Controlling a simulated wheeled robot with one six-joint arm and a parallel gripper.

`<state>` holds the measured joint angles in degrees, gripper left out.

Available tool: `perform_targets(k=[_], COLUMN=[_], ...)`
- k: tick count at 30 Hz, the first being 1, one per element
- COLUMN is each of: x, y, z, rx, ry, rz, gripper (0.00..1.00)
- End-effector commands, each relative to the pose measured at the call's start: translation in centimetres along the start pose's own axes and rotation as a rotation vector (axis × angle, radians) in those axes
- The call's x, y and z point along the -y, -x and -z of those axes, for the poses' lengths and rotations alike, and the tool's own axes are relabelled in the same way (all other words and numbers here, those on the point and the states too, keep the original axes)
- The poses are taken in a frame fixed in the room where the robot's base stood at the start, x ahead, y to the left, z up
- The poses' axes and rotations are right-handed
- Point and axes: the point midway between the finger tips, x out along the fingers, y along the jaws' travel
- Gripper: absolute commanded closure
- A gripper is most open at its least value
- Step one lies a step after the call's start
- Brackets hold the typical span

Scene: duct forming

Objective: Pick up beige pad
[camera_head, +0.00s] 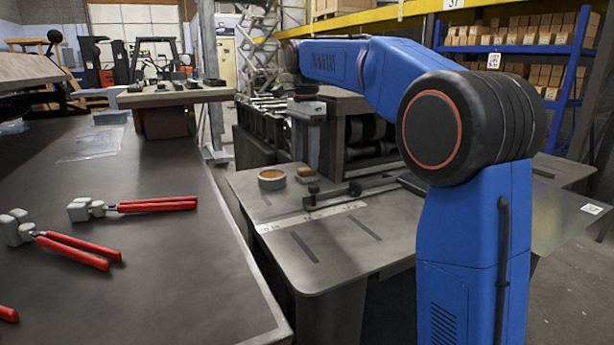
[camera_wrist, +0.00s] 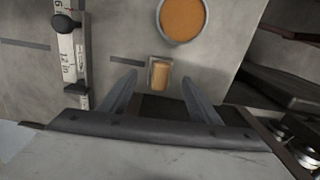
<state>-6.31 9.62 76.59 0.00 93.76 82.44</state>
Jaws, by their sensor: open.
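The beige pad (camera_wrist: 160,76) is a small tan block with a grey edge. It lies on the grey metal table and shows in the wrist view between and just beyond my fingertips. In the head view the pad (camera_head: 306,175) sits near the table's back edge. My gripper (camera_wrist: 159,84) is open, its two fingers spread to either side of the pad with nothing between them. The gap in height between fingers and pad is hard to tell. In the head view my wrist hangs near the pad, and the fingers are not clear there.
A round grey dish (camera_head: 272,183) with orange-brown filling stands left of the pad; the dish (camera_wrist: 160,16) is beyond it in the wrist view. A ruler with a black-knobbed bar (camera_head: 333,195) lies nearer on the table. Red-handled tools (camera_head: 157,206) lie on the left bench.

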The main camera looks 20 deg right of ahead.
Motion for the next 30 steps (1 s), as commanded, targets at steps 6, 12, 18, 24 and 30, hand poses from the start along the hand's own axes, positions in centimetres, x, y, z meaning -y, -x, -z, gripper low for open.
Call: perform_targets(k=[6, 12, 18, 24, 30], x=[0.0, 0.0, 0.1, 0.1, 0.1], y=[-3.0, -4.5, -4.6, -4.6, -4.6], z=[0.5, 0.5, 0.5, 0.5, 0.5], rx=[0.0, 0.0, 0.0, 0.0, 0.0], ry=[0.0, 0.0, 0.0, 0.0, 0.0], rz=[-0.003, -0.001, 0.0, 0.0, 0.0], gripper=[0.43, 0.43, 0.43, 0.84, 0.89])
